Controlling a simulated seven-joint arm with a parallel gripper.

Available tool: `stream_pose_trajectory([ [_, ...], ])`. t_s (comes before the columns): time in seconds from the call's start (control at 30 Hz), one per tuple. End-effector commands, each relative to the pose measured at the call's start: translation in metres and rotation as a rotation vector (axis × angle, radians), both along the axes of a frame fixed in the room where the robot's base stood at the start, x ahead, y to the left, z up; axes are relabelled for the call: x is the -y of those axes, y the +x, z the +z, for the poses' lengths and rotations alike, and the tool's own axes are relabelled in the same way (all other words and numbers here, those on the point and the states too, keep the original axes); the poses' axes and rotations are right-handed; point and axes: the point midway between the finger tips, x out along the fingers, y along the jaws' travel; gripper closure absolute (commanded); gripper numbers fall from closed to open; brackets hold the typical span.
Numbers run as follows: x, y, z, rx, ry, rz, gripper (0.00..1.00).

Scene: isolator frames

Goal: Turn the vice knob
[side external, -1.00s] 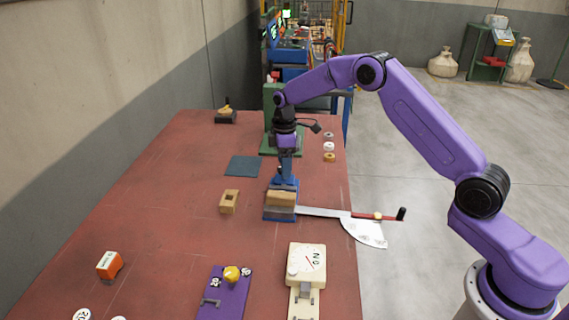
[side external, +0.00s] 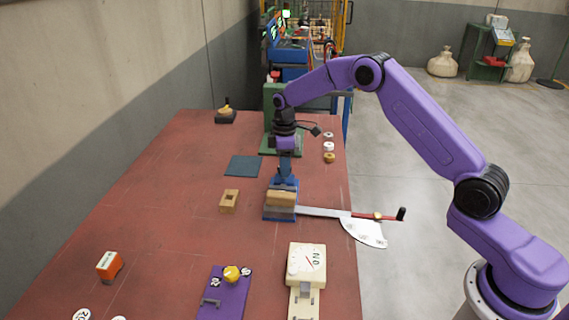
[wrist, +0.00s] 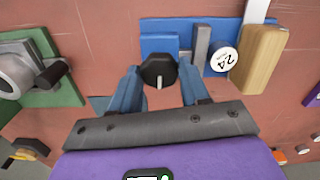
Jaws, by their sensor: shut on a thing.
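The vice shows in the side view as a blue base (side external: 268,214) with a wooden block (side external: 281,197) in it. In the wrist view its blue base (wrist: 160,26) lies above the fingers, with a grey jaw (wrist: 200,44) and the wooden block (wrist: 258,58) to the right. The black vice knob (wrist: 159,70) with a white mark sits between my two blue fingertips. My gripper (wrist: 158,78) is shut on the knob, also at the vice in the side view (side external: 284,172). The knob is hidden by my gripper in the side view.
A green machine (wrist: 45,80) stands left in the wrist view. A wooden box (side external: 229,201) and teal mat (side external: 243,166) lie to the left in the side view.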

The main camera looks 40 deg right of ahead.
Motion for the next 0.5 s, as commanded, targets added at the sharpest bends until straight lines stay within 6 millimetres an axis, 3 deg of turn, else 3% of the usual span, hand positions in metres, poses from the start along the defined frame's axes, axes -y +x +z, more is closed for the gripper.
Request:
stream_pose_trajectory([
  [0.5, -0.0011, 0.0006, 0.0012, 0.002, 0.001, -0.434, 0.85],
])
